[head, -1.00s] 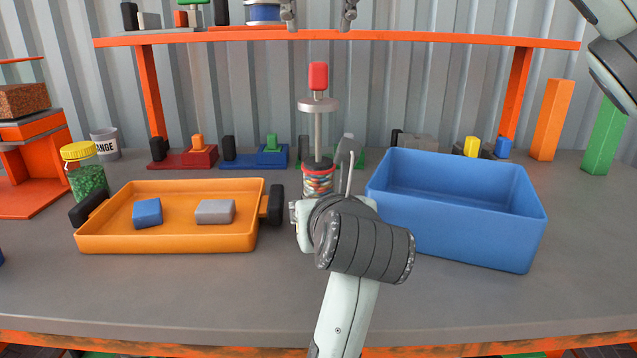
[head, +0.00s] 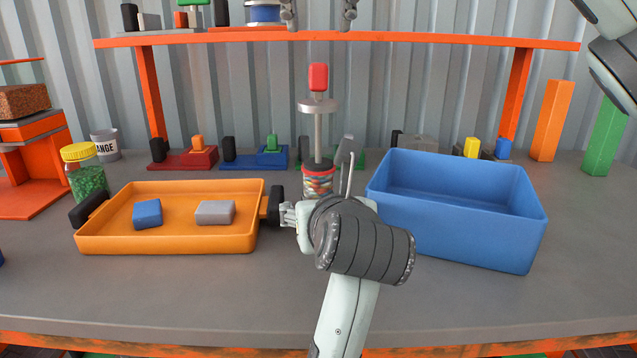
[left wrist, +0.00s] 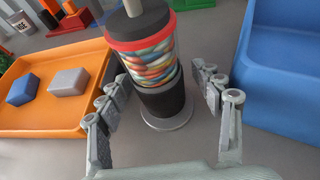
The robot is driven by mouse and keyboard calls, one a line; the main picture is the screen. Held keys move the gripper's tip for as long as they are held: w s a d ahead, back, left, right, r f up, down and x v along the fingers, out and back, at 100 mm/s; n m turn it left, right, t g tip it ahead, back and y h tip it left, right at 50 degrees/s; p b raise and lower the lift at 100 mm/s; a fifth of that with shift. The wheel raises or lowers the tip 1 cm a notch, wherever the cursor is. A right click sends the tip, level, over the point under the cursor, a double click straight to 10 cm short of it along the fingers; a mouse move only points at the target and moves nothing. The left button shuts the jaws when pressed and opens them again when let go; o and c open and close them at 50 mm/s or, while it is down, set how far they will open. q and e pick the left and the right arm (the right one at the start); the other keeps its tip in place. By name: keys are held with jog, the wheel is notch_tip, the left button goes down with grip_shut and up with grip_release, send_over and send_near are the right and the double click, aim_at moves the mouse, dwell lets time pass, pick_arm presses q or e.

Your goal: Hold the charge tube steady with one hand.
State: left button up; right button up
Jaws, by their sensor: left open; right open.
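The charge tube (head: 318,183) stands upright on the bench, with banded multicoloured contents, a red ring, a rod with a grey disc and a red handle on top. In the left wrist view the tube (left wrist: 155,62) has a dark base on a round grey foot. My left gripper (left wrist: 162,82) is open, with its fingers on either side of the tube and visible gaps to it. In the head view my left wrist hides most of that gripper and the tube's bottom. My right gripper (head: 319,14) is open and empty at the top edge, only its fingertips showing.
An orange tray (head: 170,243) with a blue block (head: 147,213) and a grey block (head: 215,211) lies left of the tube. A blue bin (head: 455,235) stands close on the right. An orange shelf (head: 400,38) spans the back. The front of the bench is clear.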

pick_arm(q)
jog(key=v, duration=1.1)
jog(key=shift+s+d+r, duration=0.1)
jog(key=shift+s+r, duration=0.05)
jog(key=shift+s, duration=0.1)
pick_arm(e)
jog(key=shift+r+p, duration=0.55)
jog(key=shift+r, duration=0.05)
pick_arm(q)
notch_tip(320, 180, up, 6)
jog(key=p, duration=0.3)
jog(key=shift+s+r, duration=0.2)
jog(key=shift+r, duration=0.05)
pick_arm(e)
jog(key=shift+r, duration=1.75)
